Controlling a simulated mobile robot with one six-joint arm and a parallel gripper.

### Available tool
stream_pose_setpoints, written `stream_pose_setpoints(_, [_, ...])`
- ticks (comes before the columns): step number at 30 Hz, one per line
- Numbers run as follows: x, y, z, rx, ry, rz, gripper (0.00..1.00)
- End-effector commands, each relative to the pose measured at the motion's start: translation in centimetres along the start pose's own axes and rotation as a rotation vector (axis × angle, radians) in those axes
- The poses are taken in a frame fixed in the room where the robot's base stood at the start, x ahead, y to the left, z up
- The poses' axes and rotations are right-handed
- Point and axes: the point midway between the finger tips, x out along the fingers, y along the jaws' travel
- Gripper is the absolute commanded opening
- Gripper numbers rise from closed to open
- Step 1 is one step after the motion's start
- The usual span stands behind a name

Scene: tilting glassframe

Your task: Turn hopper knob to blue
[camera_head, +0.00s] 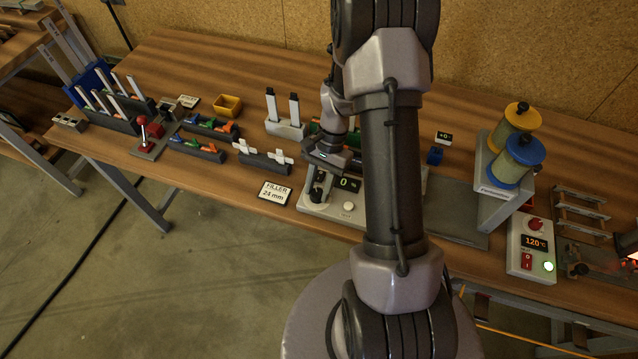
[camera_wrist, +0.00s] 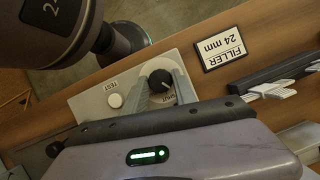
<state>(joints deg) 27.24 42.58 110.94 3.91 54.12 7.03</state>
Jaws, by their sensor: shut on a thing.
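A round black knob (camera_wrist: 160,86) with a pale pointer mark sits on a light grey panel (camera_wrist: 90,104) in the wrist view. My gripper (camera_wrist: 161,80) has its two grey fingers on either side of the knob and is shut on it. In the head view my gripper (camera_head: 318,183) is down at the left end of the light panel (camera_head: 347,212), and my arm hides part of it. Two hopper cylinders, one with a yellow lid (camera_head: 520,115) and one with a blue lid (camera_head: 519,157), stand on a stand at the right. I cannot tell which colour the knob marks.
A white TEST button (camera_wrist: 116,100) is beside the knob. A "FILLER 24 mm" card (camera_head: 275,193) lies left of the panel. A control box (camera_head: 531,245) reading 120 °C stands at the right. Racks of tools and a red lever (camera_head: 143,132) are at the left.

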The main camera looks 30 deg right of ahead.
Motion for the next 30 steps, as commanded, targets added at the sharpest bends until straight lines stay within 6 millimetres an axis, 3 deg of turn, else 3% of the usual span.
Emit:
stream_pose_setpoints(15, [0.02, -0.19, 0.13, -0.338, -0.002, 0.142, 0.00])
stream_pose_setpoints(30, [0.12, -0.21, 0.10, -0.428, -0.002, 0.179, 0.00])
